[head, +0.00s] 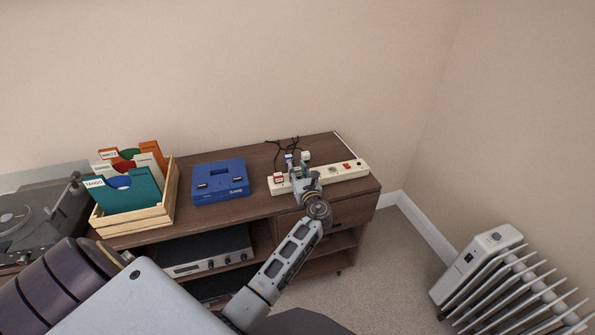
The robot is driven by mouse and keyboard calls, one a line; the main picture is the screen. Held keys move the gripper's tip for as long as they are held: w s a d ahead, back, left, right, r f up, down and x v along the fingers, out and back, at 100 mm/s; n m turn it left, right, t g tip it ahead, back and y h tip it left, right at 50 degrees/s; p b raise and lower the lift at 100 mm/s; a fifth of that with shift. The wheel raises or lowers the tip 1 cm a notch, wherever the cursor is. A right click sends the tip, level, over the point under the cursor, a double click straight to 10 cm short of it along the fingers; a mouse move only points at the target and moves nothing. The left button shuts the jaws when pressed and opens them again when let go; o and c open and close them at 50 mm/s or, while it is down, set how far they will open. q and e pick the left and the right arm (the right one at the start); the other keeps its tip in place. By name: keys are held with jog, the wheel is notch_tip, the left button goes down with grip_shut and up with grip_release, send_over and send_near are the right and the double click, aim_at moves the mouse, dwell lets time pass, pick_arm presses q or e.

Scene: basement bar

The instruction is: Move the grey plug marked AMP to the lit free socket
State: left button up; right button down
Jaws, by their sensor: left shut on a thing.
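The cream power strip (328,174) lies along the right end of the wooden sideboard, with a red light (347,165) towards its right end. My left gripper (301,174) points down over the left half of the strip and is shut on a plug, which I take to be the grey AMP plug; it is mostly hidden by the fingers. A plug with a red-and-white tag (278,178) sits at the strip's left end. Small blue-and-white (289,158) and pale (305,156) tags show behind the gripper. Their lettering is too small to read. My right gripper is out of view.
Black cables (281,147) lie behind the strip. A blue case (221,181) and a wooden record crate (140,217) stand to the left, beside a turntable (35,215). A silver amplifier (205,252) is on the shelf below. A white radiator (495,270) stands on the floor right.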

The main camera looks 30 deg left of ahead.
pick_arm(q)
jog(key=shift+f, duration=0.2)
dwell(0.3)
jog(key=o, duration=1.1)
jog(key=shift+c, duration=0.2)
jog(key=shift+v, duration=3.8)
